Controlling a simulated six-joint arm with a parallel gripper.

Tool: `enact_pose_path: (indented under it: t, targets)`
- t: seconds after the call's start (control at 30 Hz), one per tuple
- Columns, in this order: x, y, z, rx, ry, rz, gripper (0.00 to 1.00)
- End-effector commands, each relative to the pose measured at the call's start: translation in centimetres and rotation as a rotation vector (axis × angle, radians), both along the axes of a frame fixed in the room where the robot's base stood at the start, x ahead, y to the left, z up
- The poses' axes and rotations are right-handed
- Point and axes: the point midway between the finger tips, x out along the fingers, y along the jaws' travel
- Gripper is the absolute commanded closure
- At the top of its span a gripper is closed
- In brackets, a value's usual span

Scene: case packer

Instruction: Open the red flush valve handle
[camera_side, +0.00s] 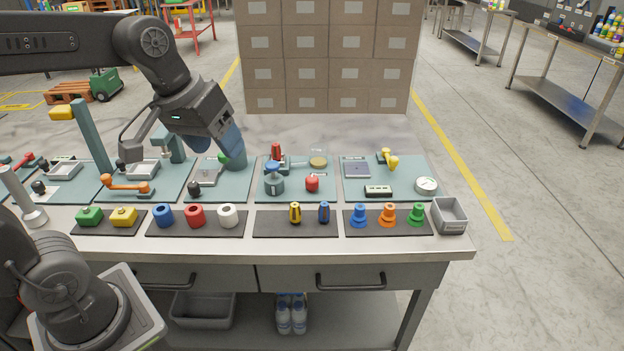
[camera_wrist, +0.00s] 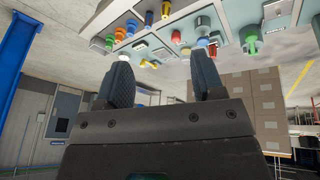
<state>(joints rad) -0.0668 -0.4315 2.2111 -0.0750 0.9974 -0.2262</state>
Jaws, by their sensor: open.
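Several red parts stand on the bench, and I cannot tell for sure which is the flush valve handle. A red lever (camera_side: 19,162) shows at the far left edge, partly cut off. An upright red handle (camera_side: 276,151) stands on a teal panel right of my gripper, and a round red knob (camera_side: 312,183) sits in front of it. My gripper (camera_side: 221,150) hangs over the panel left of the upright handle, partly covering that panel. In the wrist view, my gripper's two fingers (camera_wrist: 163,72) are apart with nothing between them.
An orange lever (camera_side: 125,185) is on a left panel. Along the front are coloured blocks, rings (camera_side: 195,216) and cones (camera_side: 387,216), with a grey bin (camera_side: 449,216) at the right end. Stacked boxes (camera_side: 325,55) stand behind.

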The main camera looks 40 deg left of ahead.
Motion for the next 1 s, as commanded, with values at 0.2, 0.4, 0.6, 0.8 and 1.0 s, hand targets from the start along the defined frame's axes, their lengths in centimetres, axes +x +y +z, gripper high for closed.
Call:
enact_pose_path:
  t: [0.2, 0.4, 0.6, 0.8, 1.0]
  targets:
    - [8.5, 1.9, 0.5, -0.156, 0.139, 0.290, 0.38]
    - [15.9, 4.5, -1.5, -0.287, 0.269, 0.556, 0.38]
    - [22.4, 7.7, -5.7, -0.403, 0.404, 0.820, 0.38]
    - [26.6, 10.7, -10.6, -0.490, 0.521, 1.040, 0.38]
    - [28.1, 12.1, -13.3, -0.530, 0.580, 1.146, 0.38]
